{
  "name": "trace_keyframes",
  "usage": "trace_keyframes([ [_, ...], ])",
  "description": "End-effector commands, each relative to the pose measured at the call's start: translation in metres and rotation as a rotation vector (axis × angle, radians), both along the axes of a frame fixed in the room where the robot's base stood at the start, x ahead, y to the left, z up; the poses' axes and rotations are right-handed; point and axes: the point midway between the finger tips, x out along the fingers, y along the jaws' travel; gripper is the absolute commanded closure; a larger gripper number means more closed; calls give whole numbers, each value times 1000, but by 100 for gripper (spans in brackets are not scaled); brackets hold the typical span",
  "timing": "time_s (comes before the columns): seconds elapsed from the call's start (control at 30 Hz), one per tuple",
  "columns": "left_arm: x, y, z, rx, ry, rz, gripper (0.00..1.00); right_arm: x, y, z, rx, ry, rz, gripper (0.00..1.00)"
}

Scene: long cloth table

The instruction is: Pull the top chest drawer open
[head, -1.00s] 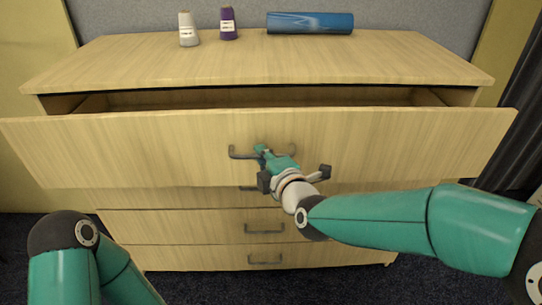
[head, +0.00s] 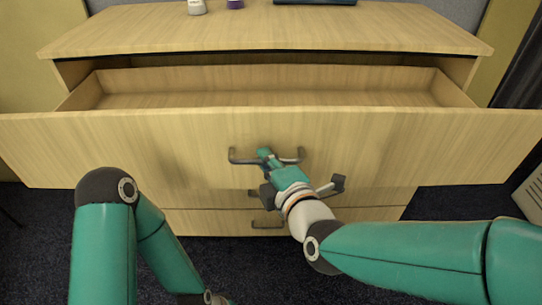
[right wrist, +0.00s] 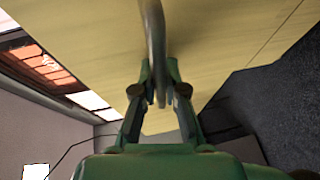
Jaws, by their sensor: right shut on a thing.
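The wooden chest (head: 265,35) stands in front of me. Its top drawer (head: 120,140) is well open, and its bare inside shows behind the front panel. The dark bar handle (head: 240,159) is at the middle of that panel. My right gripper (head: 265,156) is shut on the handle's bar. In the right wrist view the handle (right wrist: 155,35) runs between the two fingers of the right gripper (right wrist: 157,88). My left arm is at the lower left in the head view; its gripper is out of the picture.
A white bottle (head: 197,6), a purple bottle (head: 235,4) and a dark blue object (head: 315,2) stand on the chest top, cut by the picture's edge. Lower drawers (head: 190,222) are shut below. Dark carpet (head: 30,240) is clear at left.

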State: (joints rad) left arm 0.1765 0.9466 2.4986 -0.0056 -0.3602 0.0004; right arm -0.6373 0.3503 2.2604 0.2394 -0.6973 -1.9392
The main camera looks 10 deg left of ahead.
Motion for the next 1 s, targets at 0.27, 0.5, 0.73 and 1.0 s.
trace_keyframes([
  [0.27, 0, 0, 0, 0, 0, 0, 60, -2, 2, -5, -8, 11, 8, 76],
  [0.5, 0, 0, 0, 0, 0, 0, 60, 0, 2, -3, -4, 6, 6, 63],
  [0.73, 0, 0, 0, 0, 0, 0, 60, -4, -1, -1, -2, 4, 3, 63],
  [1.0, 0, 0, 0, 0, 0, 0, 60, -36, -21, 6, -2, 4, 5, 63],
])
